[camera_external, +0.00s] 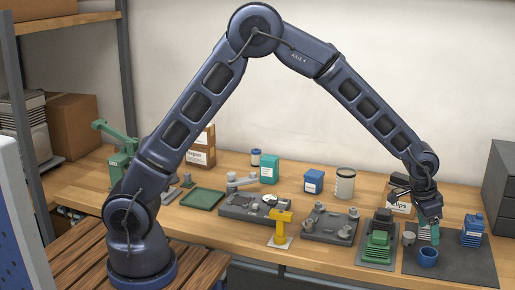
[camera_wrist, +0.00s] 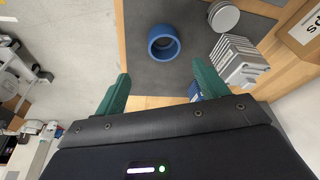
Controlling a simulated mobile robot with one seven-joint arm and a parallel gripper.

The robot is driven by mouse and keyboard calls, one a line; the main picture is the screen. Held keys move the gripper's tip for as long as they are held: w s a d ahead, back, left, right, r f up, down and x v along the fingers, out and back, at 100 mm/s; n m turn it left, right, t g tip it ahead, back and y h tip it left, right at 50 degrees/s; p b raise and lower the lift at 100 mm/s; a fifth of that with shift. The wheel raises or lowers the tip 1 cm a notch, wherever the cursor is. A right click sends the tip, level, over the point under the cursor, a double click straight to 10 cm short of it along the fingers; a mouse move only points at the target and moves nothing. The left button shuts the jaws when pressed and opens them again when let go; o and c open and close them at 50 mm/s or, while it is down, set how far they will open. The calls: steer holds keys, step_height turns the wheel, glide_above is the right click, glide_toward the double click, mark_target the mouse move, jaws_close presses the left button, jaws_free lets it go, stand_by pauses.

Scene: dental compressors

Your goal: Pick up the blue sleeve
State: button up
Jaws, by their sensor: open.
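The blue sleeve (camera_external: 428,257) is a short, hollow blue ring standing on a dark grey mat (camera_external: 462,262) at the right end of the bench. In the wrist view the sleeve (camera_wrist: 163,44) shows its dark open bore and lies beyond the fingertips, about midway between them. My gripper (camera_external: 430,234) is above and just behind the sleeve in the external view, apart from it. In the wrist view my gripper (camera_wrist: 160,74) has its two green fingers spread wide, with nothing between the tips.
A small grey cylinder (camera_external: 408,239) stands left of the sleeve. A blue finned block (camera_external: 472,231) stands to its right, and a green finned block (camera_external: 377,245) sits further left. A grey finned part (camera_wrist: 237,58) is near the right finger. The mat's front is clear.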

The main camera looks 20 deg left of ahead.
mark_target(429, 252)
steer(key=x, duration=0.4)
steer(key=shift+w+f, duration=0.1)
steer(key=shift+f, duration=0.15)
steer(key=shift+w+a+x, duration=0.1)
steer(key=shift+w+x, duration=0.05)
steer(key=shift+x, duration=1.15)
steer(key=shift+w+a+x, duration=0.1)
steer(key=shift+w+x, duration=0.05)
steer(key=shift+x, duration=1.15)
steer(key=c, duration=1.1)
